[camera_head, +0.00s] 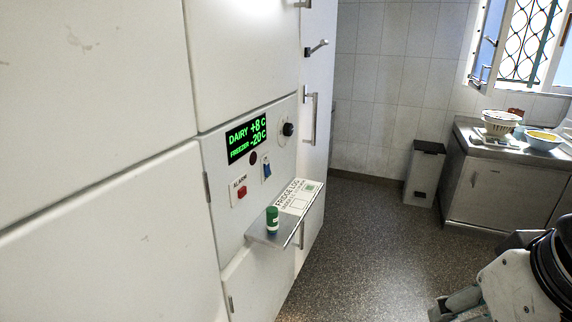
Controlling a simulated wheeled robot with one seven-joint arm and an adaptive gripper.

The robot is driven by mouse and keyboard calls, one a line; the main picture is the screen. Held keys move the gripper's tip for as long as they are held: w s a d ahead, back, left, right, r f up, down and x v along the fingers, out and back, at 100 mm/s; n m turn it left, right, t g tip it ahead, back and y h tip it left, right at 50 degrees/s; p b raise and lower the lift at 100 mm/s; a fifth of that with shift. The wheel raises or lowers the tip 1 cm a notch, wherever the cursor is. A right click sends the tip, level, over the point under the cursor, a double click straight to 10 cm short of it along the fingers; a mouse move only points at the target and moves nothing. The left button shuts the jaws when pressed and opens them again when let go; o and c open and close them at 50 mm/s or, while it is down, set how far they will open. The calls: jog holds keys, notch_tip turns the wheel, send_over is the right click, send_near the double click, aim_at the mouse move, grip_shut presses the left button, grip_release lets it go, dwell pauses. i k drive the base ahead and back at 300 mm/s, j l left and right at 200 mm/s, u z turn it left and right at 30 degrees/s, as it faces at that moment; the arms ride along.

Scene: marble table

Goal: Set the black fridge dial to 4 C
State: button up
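The black fridge dial (288,129) sits on a pale round plate on the white control panel (224,163), right of the green display (246,139). The display reads DAIRY +8 C and FREEZER -20 C. Marks around the dial are too small to read. My gripper (440,312) shows only in part at the lower right corner, far from the panel and not touching the dial. Its fingertips are cut off or unclear, so I cannot tell whether it is open.
Below the panel, a metal shelf (262,237) juts out with a green-and-white cylinder (272,219) and a FRIDGE LOG sheet (300,196). A blue switch (267,169) and red alarm button (242,192) are nearby. Door handles (310,118) protrude to the right. The floor (350,250) between is clear.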

aim_at(288, 130)
jog(key=i+l+u, duration=0.25)
jog(key=i, duration=0.2)
jog(key=i+l+u, duration=0.3)
jog(key=i, duration=0.15)
